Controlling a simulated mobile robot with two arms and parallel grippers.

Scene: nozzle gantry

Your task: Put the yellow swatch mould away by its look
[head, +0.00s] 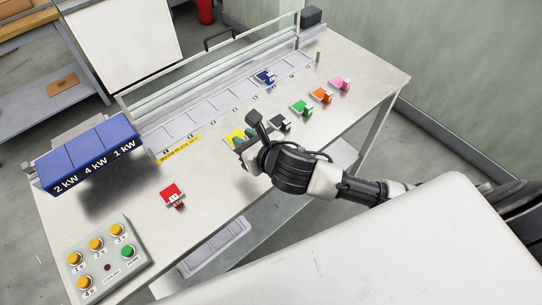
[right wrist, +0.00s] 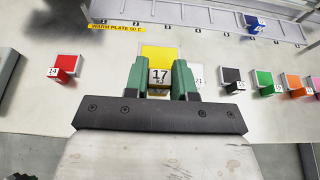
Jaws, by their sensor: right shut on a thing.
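The yellow swatch mould (right wrist: 159,58) has a flat yellow face and a white label reading 17 with smaller marks below it. My right gripper (right wrist: 160,82) is shut on it, with one green finger on each side of the label block. In the head view the yellow mould (head: 234,134) is partly hidden by my right gripper (head: 242,142). It is over the table's middle, in front of the warm plate strip (head: 217,103). I cannot tell whether it touches the table. My left gripper is not in view.
A blue mould (head: 265,77) sits on the slotted strip. Black (head: 280,123), green (head: 301,107), orange (head: 321,96) and pink (head: 340,83) moulds stand at right, a red one (head: 172,194) at left. A blue kW-marked unit (head: 87,150) and button box (head: 107,261) are at left.

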